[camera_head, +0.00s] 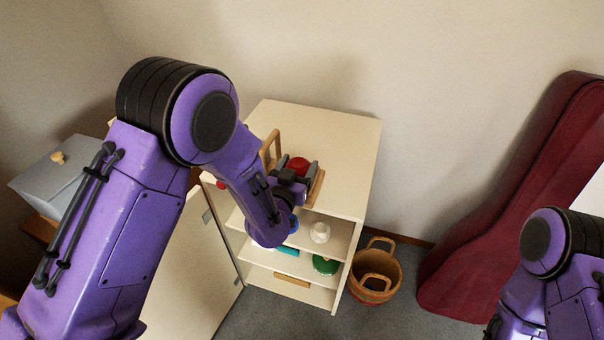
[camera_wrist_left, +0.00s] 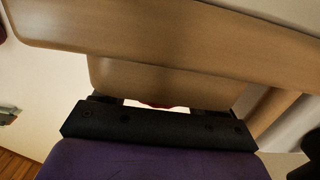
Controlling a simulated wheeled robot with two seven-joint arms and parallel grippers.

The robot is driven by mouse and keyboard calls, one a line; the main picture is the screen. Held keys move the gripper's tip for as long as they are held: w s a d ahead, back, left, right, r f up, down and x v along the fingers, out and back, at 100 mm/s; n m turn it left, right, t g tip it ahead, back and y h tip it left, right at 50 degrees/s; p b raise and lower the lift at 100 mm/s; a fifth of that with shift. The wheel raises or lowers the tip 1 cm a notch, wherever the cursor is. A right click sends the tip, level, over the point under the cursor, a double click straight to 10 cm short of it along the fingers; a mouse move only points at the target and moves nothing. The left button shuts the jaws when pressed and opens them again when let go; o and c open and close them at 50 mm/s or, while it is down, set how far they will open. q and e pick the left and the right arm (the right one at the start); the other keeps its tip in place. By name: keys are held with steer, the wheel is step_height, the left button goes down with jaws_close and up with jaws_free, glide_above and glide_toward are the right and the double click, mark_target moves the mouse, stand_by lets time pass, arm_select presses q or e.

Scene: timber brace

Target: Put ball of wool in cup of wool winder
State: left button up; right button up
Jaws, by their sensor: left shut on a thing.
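My left gripper (camera_head: 298,171) is above the top of the white cabinet, shut on the red ball of wool (camera_head: 298,163). Only the top of the ball shows between the fingers. Light wooden parts of what looks like the wool winder (camera_head: 316,188) stand close around the gripper, with an upright wooden piece at its left. In the left wrist view, wooden boards (camera_wrist_left: 165,82) fill the picture and a thin red sliver of the ball (camera_wrist_left: 155,104) shows below them. The cup is hidden, so I cannot tell whether the ball is inside it. My right gripper is out of view.
The white cabinet (camera_head: 345,135) has its door open, with a white pot (camera_head: 320,232) and a green item (camera_head: 326,265) on its shelves. A woven basket (camera_head: 376,272) stands on the floor beside it. A dark red case (camera_head: 500,220) leans at the right. The right cabinet top is clear.

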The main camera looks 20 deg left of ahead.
arm_select(q)
steer(key=shift+f, duration=0.15)
steer(key=shift+s, duration=0.2)
steer(key=shift+a, duration=0.1)
steer(key=o, duration=1.1)
steer(key=shift+w, duration=0.1)
steer(key=shift+c, duration=0.2)
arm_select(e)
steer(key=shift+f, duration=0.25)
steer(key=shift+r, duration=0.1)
